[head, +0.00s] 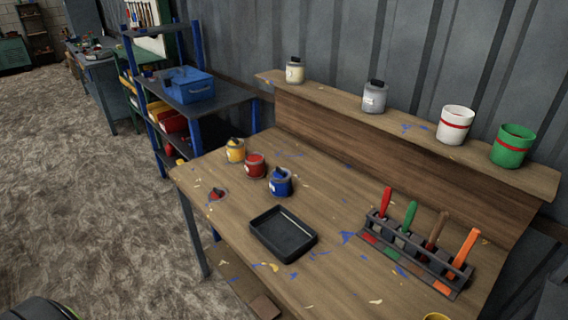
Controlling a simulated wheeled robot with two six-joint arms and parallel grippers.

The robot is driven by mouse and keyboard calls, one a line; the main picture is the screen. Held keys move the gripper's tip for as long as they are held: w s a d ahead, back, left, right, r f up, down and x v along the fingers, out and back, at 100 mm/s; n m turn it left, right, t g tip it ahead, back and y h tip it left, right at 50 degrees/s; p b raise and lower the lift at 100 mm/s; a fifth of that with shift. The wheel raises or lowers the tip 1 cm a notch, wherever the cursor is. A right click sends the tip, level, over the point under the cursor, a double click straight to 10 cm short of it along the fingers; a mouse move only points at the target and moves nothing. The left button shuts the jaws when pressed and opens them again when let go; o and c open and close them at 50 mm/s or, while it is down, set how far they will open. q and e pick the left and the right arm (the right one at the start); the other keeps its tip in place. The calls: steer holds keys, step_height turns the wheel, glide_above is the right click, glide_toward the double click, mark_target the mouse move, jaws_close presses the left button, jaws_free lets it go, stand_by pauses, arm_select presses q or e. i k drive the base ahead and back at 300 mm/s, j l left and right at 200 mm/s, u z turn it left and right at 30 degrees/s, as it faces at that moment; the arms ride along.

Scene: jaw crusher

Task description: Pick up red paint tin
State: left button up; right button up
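A small red paint tin (255,166) stands upright on the wooden workbench (345,190), near its far left part. A yellow tin (235,150) stands close to its left and a blue tin (280,182) close to its right. The yellow and blue tins have something dark on top. The red tin shows a pale label and nothing stands between it and my view. Neither of my grippers is in view.
A black tray (283,234) lies in front of the tins. A rack (415,252) of colour-handled tools stands at the right. A small red item (216,194) lies near the left edge. Several containers stand on the raised shelf (410,127). Blue-posted shelving (196,80) stands beyond the bench.

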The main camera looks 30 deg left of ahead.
mark_target(254, 166)
steer(key=i+j+z, duration=0.15)
steer(key=j+z, duration=0.15)
steer(key=j, duration=0.8)
steer(key=j+z, duration=0.3)
steer(key=j, duration=0.85)
